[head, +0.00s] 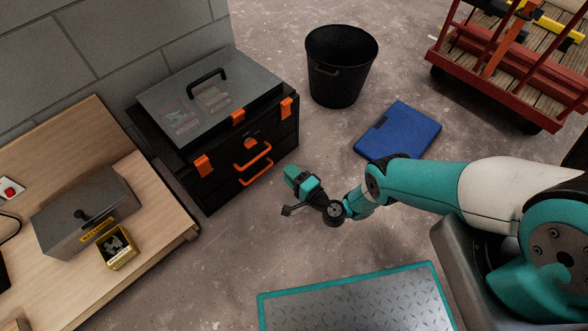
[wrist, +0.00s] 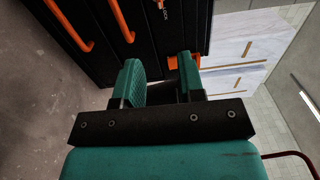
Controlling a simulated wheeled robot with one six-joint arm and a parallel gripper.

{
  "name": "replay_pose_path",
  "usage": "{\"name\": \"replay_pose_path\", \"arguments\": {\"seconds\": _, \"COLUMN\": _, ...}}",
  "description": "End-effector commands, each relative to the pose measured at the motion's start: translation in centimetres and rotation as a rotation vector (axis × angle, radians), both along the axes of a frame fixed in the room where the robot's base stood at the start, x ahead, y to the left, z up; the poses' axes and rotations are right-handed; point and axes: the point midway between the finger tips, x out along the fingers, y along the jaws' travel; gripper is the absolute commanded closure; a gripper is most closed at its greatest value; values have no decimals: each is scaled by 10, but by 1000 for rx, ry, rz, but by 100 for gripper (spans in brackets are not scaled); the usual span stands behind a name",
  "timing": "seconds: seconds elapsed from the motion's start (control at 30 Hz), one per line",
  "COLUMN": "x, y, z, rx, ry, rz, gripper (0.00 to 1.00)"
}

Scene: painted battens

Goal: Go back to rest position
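My gripper (head: 298,186) hangs in the air over the concrete floor, in front of the black toolbox with orange handles (head: 190,180). In the wrist view its two teal fingers (wrist: 160,78) stand apart with nothing between them, so it is open and empty. My arm reaches in from the right side of the head view, stretched out to the left. The toolbox front fills the upper left of the wrist view, beyond the fingers. No battens can be made out in either view.
A workbench (head: 160,195) at left bears a grey metal box (head: 85,215) and a small yellow-and-black box (head: 118,250). A black bin (head: 340,70), a blue case (head: 398,130) and a red cart (head: 490,75) stand behind. A teal-edged metal plate (head: 360,300) lies in front.

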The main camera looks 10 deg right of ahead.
Motion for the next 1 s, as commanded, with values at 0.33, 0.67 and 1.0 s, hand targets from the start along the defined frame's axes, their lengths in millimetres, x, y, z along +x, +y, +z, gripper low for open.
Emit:
{"name": "replay_pose_path", "arguments": {"seconds": 0.33, "x": -11, "y": -7, "z": 0, "rx": 1, "ry": -1, "rz": 0, "gripper": 64}}
{"name": "replay_pose_path", "arguments": {"seconds": 0.67, "x": -10, "y": -7, "z": 0, "rx": 1, "ry": -1, "rz": 0, "gripper": 64}}
{"name": "replay_pose_path", "arguments": {"seconds": 1.0, "x": 44, "y": 24, "z": 48, "rx": -77, "ry": -67, "rz": 127, "gripper": 64}}
